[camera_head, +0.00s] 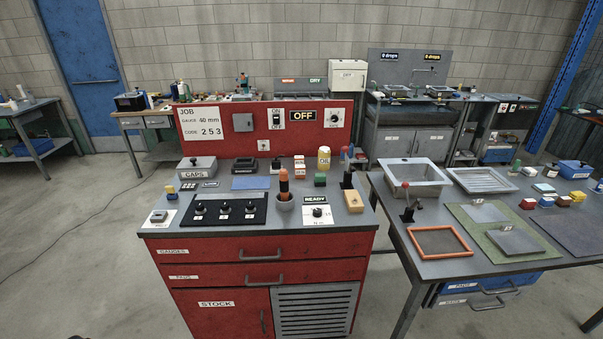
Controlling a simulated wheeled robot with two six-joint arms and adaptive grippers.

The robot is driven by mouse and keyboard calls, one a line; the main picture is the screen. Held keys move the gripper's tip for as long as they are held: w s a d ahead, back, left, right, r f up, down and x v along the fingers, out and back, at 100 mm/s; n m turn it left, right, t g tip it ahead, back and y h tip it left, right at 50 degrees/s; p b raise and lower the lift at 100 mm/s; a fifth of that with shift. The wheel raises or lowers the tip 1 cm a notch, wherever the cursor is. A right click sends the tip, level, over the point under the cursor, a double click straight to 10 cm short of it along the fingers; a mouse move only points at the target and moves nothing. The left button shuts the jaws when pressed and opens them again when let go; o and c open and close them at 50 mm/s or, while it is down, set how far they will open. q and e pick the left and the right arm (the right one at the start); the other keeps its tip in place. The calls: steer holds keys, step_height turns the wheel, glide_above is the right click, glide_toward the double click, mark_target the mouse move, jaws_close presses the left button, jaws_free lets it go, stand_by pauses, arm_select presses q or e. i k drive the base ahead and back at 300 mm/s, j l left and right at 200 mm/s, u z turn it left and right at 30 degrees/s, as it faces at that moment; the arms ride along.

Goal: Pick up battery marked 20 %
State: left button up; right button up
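I cannot make out a 20 % marking on anything in view. Small red-and-white labelled blocks (299,168) stand at the back of the red cabinet's worktop (270,230); their print is too small to read, so I cannot tell whether one is a battery. Neither of my grippers is in view.
A grey table (455,266) with trays and coloured blocks stands right. Floor in front is clear.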

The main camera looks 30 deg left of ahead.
mark_target(300, 171)
steer(key=i+l, duration=0.15)
steer(key=l, duration=0.15)
steer(key=i+l, duration=0.1)
steer(key=l, duration=0.2)
steer(key=i+l, duration=0.15)
steer(key=l+u, duration=0.2)
steer(key=u, duration=0.2)
steer(key=i+l+u, duration=0.1)
steer(key=u, duration=0.25)
steer(key=l+u, duration=0.4)
steer(key=k+j, duration=0.05)
steer(key=j, duration=0.05)
